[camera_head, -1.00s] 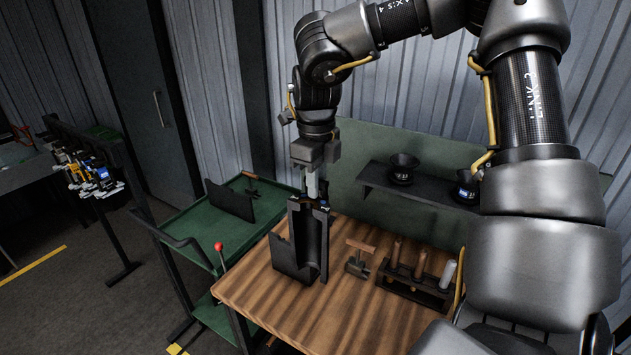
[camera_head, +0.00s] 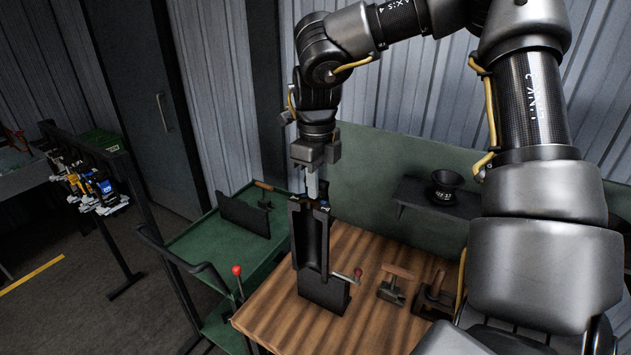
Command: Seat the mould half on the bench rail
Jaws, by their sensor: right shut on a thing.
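My right gripper (camera_head: 312,178), at the end of the arm from the right, is shut on the top of the mould half (camera_head: 312,238). The mould half is dark and upright, with a long hollow channel facing the camera. It hangs over the left part of the wooden bench. A dark upright plate (camera_head: 325,293), which looks like the bench rail, stands at its lower end. The two dark shapes overlap, and I cannot tell whether they touch. My left gripper is not in view.
The wooden bench (camera_head: 285,315) has a clear front left area. A wooden-handled tool (camera_head: 396,283) and a dark rack (camera_head: 435,297) stand to the right. A green cart (camera_head: 195,240) with a red-knobbed lever (camera_head: 238,272) is at left.

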